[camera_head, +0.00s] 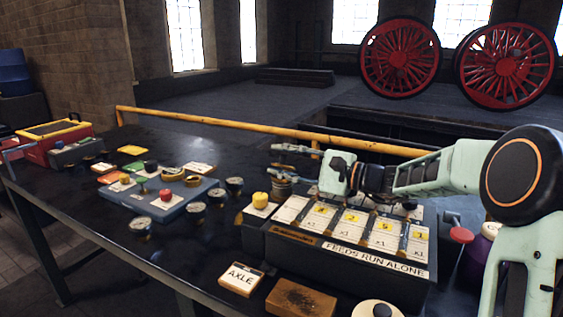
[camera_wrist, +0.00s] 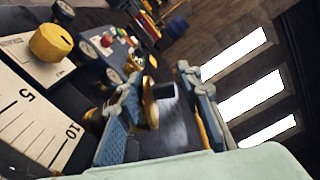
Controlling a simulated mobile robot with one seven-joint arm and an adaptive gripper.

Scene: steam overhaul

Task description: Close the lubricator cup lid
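My gripper (camera_head: 280,159) is over the back left corner of the dark lubricator box (camera_head: 345,262), pointing left. Its two fingers are apart, and they also show spread in the wrist view (camera_wrist: 160,78). A dark cup with brass bands (camera_head: 283,191) stands just below the fingers, its top partly hidden by them. In the wrist view a brass piece (camera_wrist: 151,106), perhaps the cup's lid, shows between the fingers, closer to the left one. I cannot tell whether it touches that finger or how far the lid is tilted.
A yellow knob (camera_head: 260,200) stands at the box's left end. White numbered cards (camera_head: 350,226) cover its top. A blue-grey tray (camera_head: 160,203) with a red knob lies to the left, several small gauges around it. An AXLE block (camera_head: 241,279) and brown block (camera_head: 300,299) lie in front.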

